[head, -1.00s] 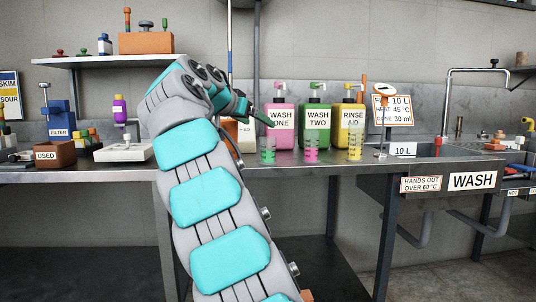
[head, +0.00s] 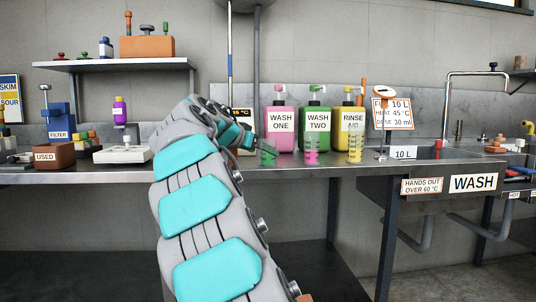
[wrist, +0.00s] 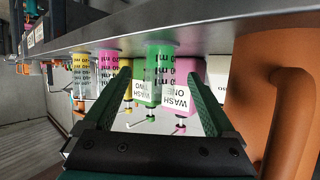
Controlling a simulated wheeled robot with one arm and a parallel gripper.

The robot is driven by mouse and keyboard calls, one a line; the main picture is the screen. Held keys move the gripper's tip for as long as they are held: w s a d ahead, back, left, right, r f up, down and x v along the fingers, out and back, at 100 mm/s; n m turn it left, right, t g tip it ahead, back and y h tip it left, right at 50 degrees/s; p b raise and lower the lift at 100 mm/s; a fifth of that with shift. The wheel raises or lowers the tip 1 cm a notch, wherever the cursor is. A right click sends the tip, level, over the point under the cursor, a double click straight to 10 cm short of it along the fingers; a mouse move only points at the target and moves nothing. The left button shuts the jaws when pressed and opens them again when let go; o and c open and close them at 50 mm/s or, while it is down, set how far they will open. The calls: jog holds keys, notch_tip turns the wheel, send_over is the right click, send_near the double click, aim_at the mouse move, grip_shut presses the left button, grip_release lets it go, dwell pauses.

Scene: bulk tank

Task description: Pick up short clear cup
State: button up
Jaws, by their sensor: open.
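Small clear measuring cups stand in a row on the steel counter: one with a green tint (head: 268,153), one pink (head: 312,151) and one yellow (head: 355,149). I cannot tell for sure which is the short one. My gripper (wrist: 158,82) is open and empty, level with the counter top. In the wrist view, which is upside down, the green-tinted cup (wrist: 160,55) shows between the two fingers, ahead of them. The pink cup (wrist: 107,62) and yellow cup (wrist: 81,66) are left of the fingers there. In the head view my arm partly hides the gripper.
Pump bottles WASH ONE (head: 281,125), WASH TWO (head: 314,128) and RINSE AID (head: 351,125) stand behind the cups. A large orange handled vessel (wrist: 262,95) is close to my gripper's right in the wrist view. A dose sign (head: 392,113) and sink are farther right.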

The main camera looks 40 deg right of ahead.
jog(key=x, duration=0.5)
grip_shut()
dwell(0.8)
jog(key=shift+r, duration=0.15)
